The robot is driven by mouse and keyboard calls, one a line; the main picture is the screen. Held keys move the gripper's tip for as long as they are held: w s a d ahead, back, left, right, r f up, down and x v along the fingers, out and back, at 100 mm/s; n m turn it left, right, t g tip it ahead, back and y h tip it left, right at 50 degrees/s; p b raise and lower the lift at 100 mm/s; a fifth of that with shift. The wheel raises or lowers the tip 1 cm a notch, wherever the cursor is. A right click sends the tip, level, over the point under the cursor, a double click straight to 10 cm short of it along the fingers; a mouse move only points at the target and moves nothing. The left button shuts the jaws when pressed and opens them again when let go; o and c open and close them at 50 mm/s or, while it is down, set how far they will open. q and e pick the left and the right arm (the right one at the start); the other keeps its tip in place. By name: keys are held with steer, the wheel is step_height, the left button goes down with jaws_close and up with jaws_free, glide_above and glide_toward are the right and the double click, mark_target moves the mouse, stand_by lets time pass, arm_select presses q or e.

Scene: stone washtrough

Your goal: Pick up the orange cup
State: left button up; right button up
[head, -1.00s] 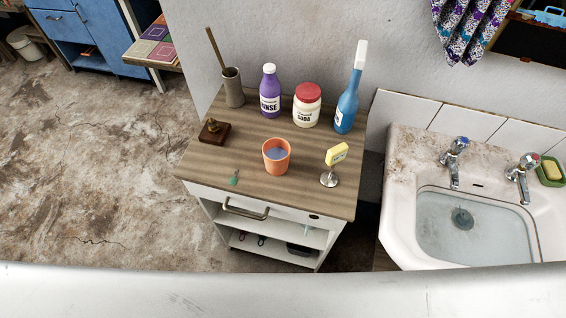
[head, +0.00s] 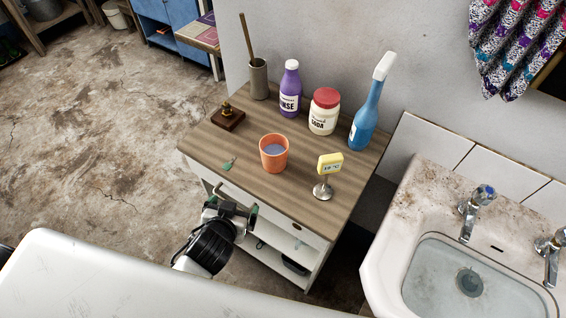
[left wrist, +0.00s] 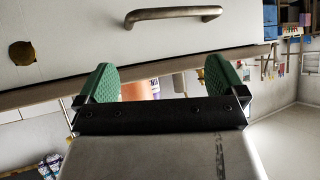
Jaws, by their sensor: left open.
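The orange cup (head: 273,160) stands upright on the wooden top of a small cabinet (head: 330,208), with greyish-blue contents inside. My left gripper (head: 238,204) is in front of the cabinet, below the tabletop's front edge, apart from the cup. In the left wrist view my left gripper (left wrist: 161,82) shows two green fingers spread wide with nothing held. An orange patch between them, next to the left finger, looks like the cup (left wrist: 137,90), mostly hidden by the gripper body. My right gripper is not in view.
A drawer handle (left wrist: 174,14) is close. A sink (head: 400,220) is at right.

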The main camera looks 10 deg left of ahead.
mark_target(269, 164)
arm_select(q)
steer(key=w+d+r+t+h, duration=0.1)
steer(key=w, duration=0.2)
steer(key=w+d+r+m+t+h, duration=0.1)
steer(key=w+d+r+t, duration=0.1)
steer(key=w, duration=0.1)
steer(key=w+d+r+t+h, duration=0.1)
steer(key=w+d+r, duration=0.1)
steer(key=w, duration=0.1)
steer(key=shift+d+p, duration=0.2)
steer(key=shift+p, duration=0.15)
steer(key=shift+w+d, duration=0.2)
steer(key=shift+w, duration=0.25)
steer(key=w, duration=0.2)
steer(key=w+p, duration=0.1)
steer(key=shift+d+f+t, duration=0.25)
steer(key=shift+t, duration=0.05)
steer(key=shift+w+f, duration=0.25)
steer(key=shift+w, duration=0.3)
steer(key=c, duration=0.9)
steer(key=shift+c, duration=0.8)
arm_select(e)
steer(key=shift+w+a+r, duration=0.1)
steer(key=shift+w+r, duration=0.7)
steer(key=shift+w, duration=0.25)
arm_select(q)
steer(key=shift+r, duration=0.15)
